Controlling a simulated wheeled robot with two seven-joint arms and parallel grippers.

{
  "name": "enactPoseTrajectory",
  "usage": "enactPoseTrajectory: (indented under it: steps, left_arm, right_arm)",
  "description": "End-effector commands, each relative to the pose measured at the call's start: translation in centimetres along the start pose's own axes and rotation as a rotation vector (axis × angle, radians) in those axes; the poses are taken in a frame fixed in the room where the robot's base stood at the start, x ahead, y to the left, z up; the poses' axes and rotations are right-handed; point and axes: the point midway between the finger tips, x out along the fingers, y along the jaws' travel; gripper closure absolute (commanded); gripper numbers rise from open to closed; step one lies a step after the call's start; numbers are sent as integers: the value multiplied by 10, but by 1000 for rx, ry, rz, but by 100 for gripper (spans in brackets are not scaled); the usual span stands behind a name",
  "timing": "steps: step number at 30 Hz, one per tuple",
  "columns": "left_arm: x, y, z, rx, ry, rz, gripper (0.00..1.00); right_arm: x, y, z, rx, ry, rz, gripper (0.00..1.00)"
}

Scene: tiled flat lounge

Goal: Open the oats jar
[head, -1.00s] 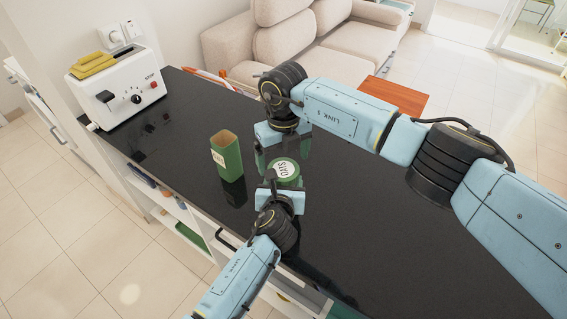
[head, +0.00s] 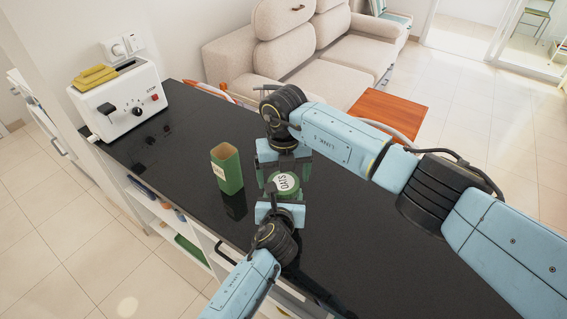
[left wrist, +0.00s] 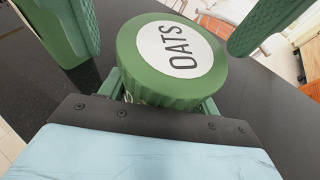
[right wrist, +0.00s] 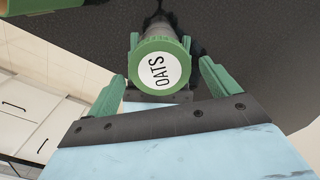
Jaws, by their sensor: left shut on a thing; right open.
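The oats jar (head: 285,183), with a green lid and a white round label reading OATS, is upright over the dark counter. It also shows in the left wrist view (left wrist: 172,62) and the right wrist view (right wrist: 157,70). My left gripper (head: 281,205) is shut on the jar from the near side, below the lid; its fingers are mostly hidden under the lid. My right gripper (head: 285,170) is open on the far side, its fingers spread left and right of the lid and apart from it. The lid is on the jar. The jar's underside is hidden.
A green open-topped container (head: 227,170) stands on the black counter (head: 370,245), left of the jar. A white toaster (head: 128,105) with yellow slices stands at the back left. The counter right of the jar is clear. A beige sofa (head: 310,60) is beyond.

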Motion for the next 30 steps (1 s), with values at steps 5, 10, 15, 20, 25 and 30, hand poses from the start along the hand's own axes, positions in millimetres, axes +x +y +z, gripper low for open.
enactPoseTrajectory:
  steps: [5,10,15,20,25,30]
  left_arm:
    - [0,0,-1,0,2,1,100]
    - [0,0,-1,0,2,1,100]
    - [0,0,-1,0,2,1,100]
    - [0,0,-1,0,2,1,100]
    - [0,0,-1,0,2,1,100]
    - [0,0,-1,0,2,1,100]
  right_arm:
    - [13,0,0,-2,0,0,13]
    - [14,0,0,-2,-1,0,13]
    - [14,0,0,-2,-1,0,21]
    - [14,0,0,-2,-1,0,42]
    - [14,0,0,-3,-1,0,59]
    - [13,0,1,-133,-3,-2,59]
